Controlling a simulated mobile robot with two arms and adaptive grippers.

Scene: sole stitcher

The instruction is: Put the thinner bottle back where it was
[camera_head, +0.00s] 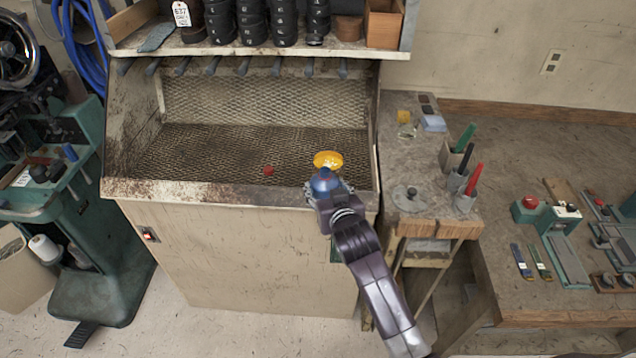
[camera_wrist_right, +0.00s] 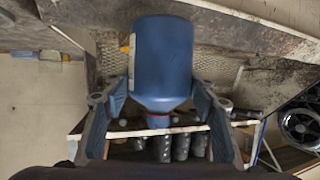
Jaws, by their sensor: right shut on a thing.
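My right gripper (camera_head: 326,190) is at the front right edge of the mesh-lined booth and is shut on a blue bottle (camera_head: 323,179). In the right wrist view the blue bottle (camera_wrist_right: 163,55) stands between the two fingers (camera_wrist_right: 160,104), with a red band at its narrow neck. A yellow round thing (camera_head: 328,159) shows just beyond the bottle in the head view; whether it is a container or a lid I cannot tell. A second bottle to compare thickness with is not clearly visible. My left gripper is not in view.
The booth (camera_head: 215,150) has a mesh floor, mostly clear, with a small red object (camera_head: 268,171) on it. A shelf above holds dark cylinders (camera_head: 251,20). On the right, a narrow bench (camera_head: 415,165) carries a jar, a lidded dish and pen cups.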

